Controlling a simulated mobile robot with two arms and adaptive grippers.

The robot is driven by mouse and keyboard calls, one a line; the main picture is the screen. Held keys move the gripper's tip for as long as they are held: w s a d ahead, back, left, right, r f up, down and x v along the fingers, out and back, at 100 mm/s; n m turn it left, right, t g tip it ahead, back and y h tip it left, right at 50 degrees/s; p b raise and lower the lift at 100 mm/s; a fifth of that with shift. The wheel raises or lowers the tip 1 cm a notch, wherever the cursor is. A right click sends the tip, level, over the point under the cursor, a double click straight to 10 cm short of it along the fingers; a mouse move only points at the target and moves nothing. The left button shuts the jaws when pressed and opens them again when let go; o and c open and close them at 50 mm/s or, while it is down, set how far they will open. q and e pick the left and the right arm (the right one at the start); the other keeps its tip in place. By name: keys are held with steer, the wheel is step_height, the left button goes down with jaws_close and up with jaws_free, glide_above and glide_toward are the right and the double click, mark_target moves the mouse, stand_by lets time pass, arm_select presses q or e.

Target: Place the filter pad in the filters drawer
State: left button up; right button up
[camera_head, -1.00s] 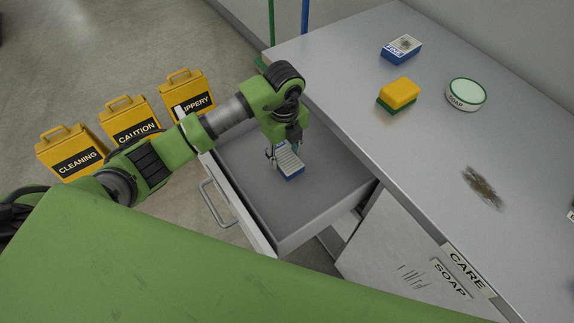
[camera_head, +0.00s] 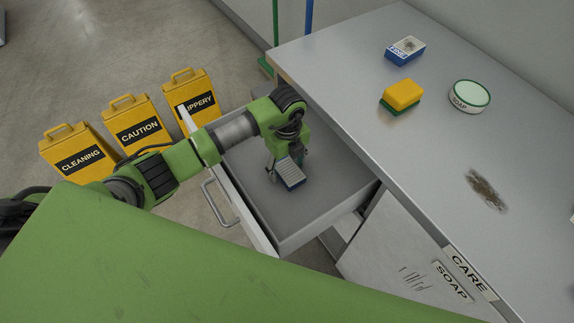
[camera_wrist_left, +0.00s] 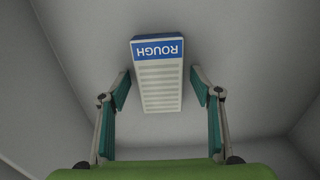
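The filter pad (camera_head: 289,171), pale and ribbed with a blue band, is inside the open drawer (camera_head: 322,208). In the left wrist view the pad (camera_wrist_left: 161,85) shows the word ROUGH upside down and appears to lie on the drawer's grey floor. My left gripper (camera_head: 287,161) hangs over the drawer above the pad. In the left wrist view its two fingers (camera_wrist_left: 160,87) are spread, one on each side of the pad, with a gap at both sides. My right gripper is not in view.
On the counter (camera_head: 420,150) are a blue-banded FINE pad (camera_head: 404,50), a yellow and green sponge (camera_head: 401,96), a round soap tin (camera_head: 469,97) and a dark stain (camera_head: 485,190). A CARE SOAP front (camera_head: 410,250) is below. Yellow signs (camera_head: 139,128) stand on the floor at left.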

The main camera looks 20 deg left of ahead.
mark_target(287, 168)
arm_select(q)
steer(key=shift+r, duration=0.65)
step_height(287, 168, up, 11)
steer(key=shift+r, duration=0.1)
stand_by(0.4)
